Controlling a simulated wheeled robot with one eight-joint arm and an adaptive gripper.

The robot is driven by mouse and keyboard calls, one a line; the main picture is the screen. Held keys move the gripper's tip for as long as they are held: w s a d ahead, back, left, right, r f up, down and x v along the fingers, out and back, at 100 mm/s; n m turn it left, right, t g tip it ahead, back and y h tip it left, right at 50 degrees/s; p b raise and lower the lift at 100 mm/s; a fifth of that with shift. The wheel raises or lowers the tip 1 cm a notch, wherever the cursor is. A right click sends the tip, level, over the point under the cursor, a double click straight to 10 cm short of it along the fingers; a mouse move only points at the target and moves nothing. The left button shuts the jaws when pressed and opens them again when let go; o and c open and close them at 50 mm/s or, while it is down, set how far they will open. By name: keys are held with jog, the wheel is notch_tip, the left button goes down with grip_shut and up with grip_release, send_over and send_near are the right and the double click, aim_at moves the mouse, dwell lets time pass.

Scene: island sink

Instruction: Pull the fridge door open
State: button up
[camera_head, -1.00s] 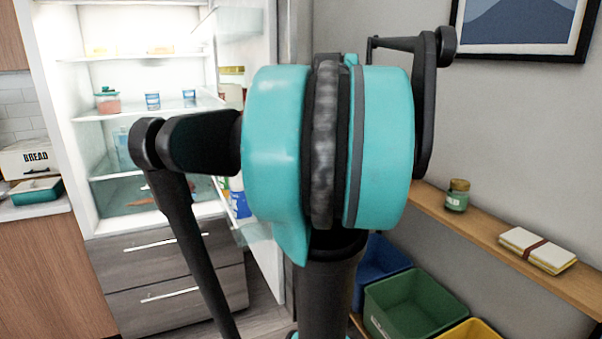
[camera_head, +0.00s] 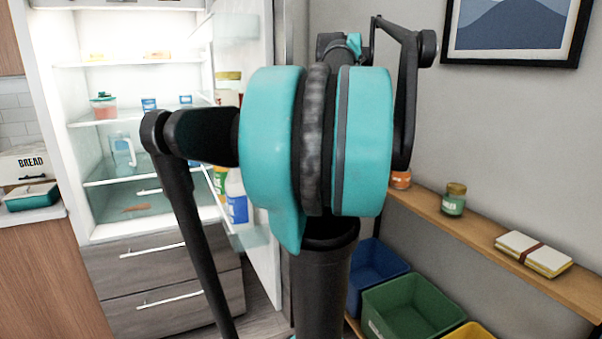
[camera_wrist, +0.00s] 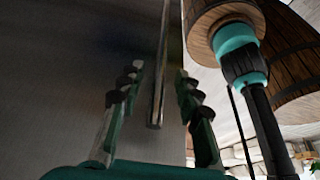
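The fridge (camera_head: 88,160) stands wide open at the left in the head view, with its lit interior showing. Its door (camera_head: 262,262) is swung out to the right, partly hidden behind my arm. In the wrist view, the door's outer face (camera_wrist: 60,75) is a dark grey panel. The vertical metal handle (camera_wrist: 161,70) ends between the two fingers of my gripper (camera_wrist: 158,92). The fingers are apart, with a gap visible on both sides of the handle. The head view hides my gripper behind my arm.
A wooden wall shelf (camera_head: 480,230) holds a green jar (camera_head: 453,200) and a bundle of books (camera_head: 533,254). Green (camera_head: 410,308) and blue (camera_head: 376,270) bins stand below, right of the door. A counter (camera_head: 35,214) with a bread box (camera_head: 24,164) is at left.

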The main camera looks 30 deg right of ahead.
jog(key=v, duration=0.6)
jog(key=shift+r, duration=0.25)
jog(key=shift+d, duration=0.15)
